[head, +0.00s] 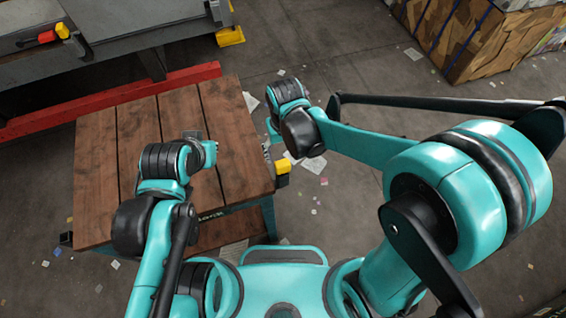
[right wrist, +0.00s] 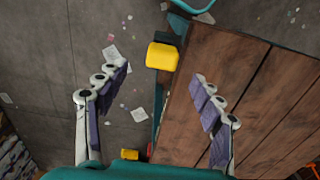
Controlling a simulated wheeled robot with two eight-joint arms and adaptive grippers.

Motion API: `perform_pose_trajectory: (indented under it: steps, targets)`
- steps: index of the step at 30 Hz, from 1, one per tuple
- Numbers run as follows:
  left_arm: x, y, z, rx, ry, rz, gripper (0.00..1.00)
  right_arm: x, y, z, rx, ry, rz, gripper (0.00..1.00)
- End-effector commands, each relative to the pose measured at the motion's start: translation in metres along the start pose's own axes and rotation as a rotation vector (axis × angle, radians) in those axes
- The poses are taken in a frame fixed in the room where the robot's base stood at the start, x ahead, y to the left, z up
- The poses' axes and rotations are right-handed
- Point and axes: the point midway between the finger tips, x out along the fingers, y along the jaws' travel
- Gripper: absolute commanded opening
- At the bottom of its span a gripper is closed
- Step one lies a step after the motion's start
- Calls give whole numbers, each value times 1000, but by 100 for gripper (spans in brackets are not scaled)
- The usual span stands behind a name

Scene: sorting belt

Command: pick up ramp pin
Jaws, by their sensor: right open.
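A yellow block-shaped piece with a dark base (head: 283,167) sits at the right edge of the wooden table. It shows upright between my open fingers in the right wrist view (right wrist: 162,56). Which piece is the ramp pin I cannot tell for sure; a red handle with a yellow end (head: 52,35) also lies on the grey machine. My right gripper (right wrist: 160,80) is open and empty above the table edge; in the head view (head: 273,130) its wrist mostly hides it. My left gripper (head: 207,152) is over the table, its fingers not clear.
The wooden table (head: 100,175) has a mostly bare plank top. A red beam (head: 110,102) runs along its far side, by the grey machine (head: 110,25). A bale of cardboard (head: 480,40) stands at the back right. Paper scraps litter the floor.

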Motion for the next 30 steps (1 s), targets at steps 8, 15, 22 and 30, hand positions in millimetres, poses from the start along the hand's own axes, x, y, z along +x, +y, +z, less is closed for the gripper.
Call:
perform_pose_trajectory:
  steps: [8,15,22,30]
  targets:
    - [5,0,4,0,0,0,0,30,-4,0,-7,-13,2,67]
    - [13,0,10,0,0,0,0,66,-1,-2,-6,-12,1,67]
    - [16,0,11,0,0,0,0,81,-1,-1,-6,-11,1,67]
    - [15,0,11,0,0,0,0,80,-1,-1,-6,-11,1,41]
